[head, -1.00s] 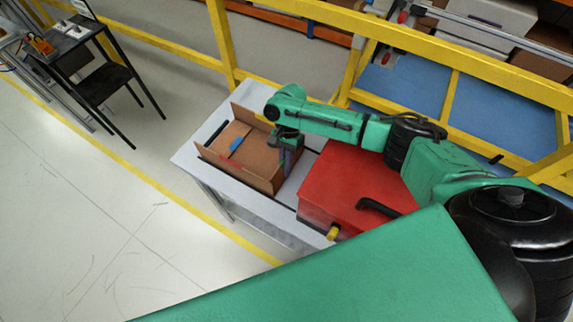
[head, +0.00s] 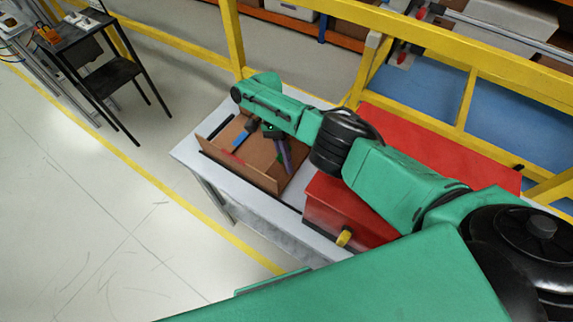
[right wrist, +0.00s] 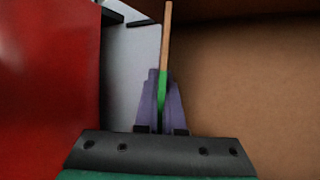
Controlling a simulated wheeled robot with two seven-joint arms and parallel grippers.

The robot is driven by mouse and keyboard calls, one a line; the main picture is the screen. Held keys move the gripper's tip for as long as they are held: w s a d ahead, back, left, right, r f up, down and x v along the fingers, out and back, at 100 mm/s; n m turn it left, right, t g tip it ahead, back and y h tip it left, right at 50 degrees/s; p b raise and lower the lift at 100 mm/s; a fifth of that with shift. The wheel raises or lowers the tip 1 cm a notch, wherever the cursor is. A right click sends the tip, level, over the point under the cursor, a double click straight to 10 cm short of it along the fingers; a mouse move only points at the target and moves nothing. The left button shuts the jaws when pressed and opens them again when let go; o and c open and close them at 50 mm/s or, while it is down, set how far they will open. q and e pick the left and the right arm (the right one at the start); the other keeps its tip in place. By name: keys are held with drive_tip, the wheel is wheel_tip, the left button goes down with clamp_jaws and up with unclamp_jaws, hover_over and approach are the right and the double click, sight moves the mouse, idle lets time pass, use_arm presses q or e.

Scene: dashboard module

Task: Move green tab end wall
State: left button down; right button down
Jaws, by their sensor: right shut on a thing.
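The cardboard box (head: 235,172) stands on the light table, its long near wall upright. My right gripper (head: 283,150) is over its right end, largely under my arm in the head view. In the right wrist view the purple-grey fingers (right wrist: 161,88) are shut on the end wall (right wrist: 167,38), a thin brown panel seen edge-on. Its green tab (right wrist: 163,88) lies between the fingers. The wall's lower part and whether it stands upright or tilted are hard to tell. My left gripper is out of view.
A red case (head: 330,200) with a yellow latch (head: 344,238) stands close right of the box. A blue tab (head: 239,141) shows inside the box. The table (head: 195,157) has a narrow bare strip at left. Yellow railing (head: 233,40) runs behind.

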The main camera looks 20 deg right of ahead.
idle(0.3)
drive_tip(key=c, duration=1)
unclamp_jaws()
